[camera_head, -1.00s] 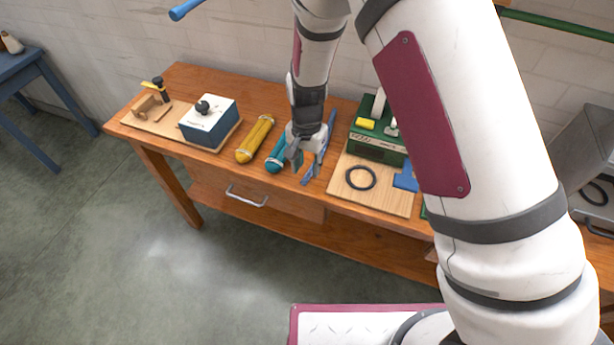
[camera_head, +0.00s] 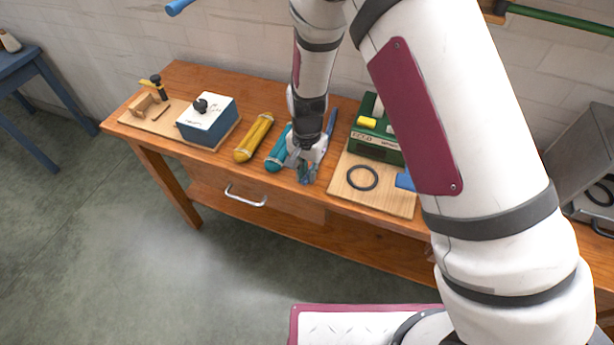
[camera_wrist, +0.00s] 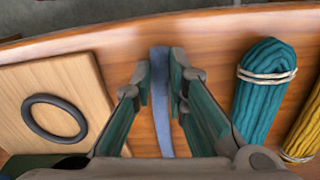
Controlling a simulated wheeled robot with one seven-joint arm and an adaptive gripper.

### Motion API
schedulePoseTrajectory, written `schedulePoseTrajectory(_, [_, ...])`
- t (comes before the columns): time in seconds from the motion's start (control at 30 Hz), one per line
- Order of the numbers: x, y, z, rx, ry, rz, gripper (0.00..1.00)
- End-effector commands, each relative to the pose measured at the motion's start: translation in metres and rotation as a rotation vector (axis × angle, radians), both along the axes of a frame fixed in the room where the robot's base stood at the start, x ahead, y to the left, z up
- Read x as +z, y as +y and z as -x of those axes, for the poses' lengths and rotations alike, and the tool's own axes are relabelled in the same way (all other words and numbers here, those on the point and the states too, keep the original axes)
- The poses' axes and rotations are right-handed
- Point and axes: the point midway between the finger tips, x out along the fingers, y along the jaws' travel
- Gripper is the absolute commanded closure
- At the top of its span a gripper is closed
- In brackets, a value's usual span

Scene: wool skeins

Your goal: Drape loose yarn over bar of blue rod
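The loose yarn is a flat blue strip lying on the wooden bench (camera_head: 225,83), between the teal skein (camera_head: 279,150) and a plywood board. It shows in the wrist view (camera_wrist: 161,110) and runs between my fingers. My gripper (camera_head: 306,178) points down at the bench's front part. In the wrist view my gripper (camera_wrist: 160,75) has its two fingertips close against the strip's two edges, with no clear gap. The strip still lies along the bench top. The blue rod (camera_head: 178,6) shows only its end, at the top left by the wall; the rest is hidden or out of view.
A yellow skein (camera_head: 254,138) lies left of the teal one. A white-topped blue box (camera_head: 208,118) stands further left. The plywood board (camera_head: 345,194) carries a black ring (camera_head: 361,178) and a green machine (camera_head: 373,148). A green bar (camera_head: 560,23) is on the wall at upper right.

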Motion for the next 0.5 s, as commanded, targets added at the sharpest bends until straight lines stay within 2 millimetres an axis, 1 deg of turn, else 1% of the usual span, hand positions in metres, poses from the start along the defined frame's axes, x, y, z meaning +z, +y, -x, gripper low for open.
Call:
schedulePoseTrajectory(0.17, [0.0, 0.0, 0.0, 0.0, 0.0, 0.0, 0.99])
schedulePoseTrajectory(0.27, [0.006, 0.0, 0.0, 0.0, -0.001, 0.0, 0.99])
schedulePoseTrajectory(0.5, [0.049, 0.001, 0.002, 0.001, -0.003, -0.002, 0.99])
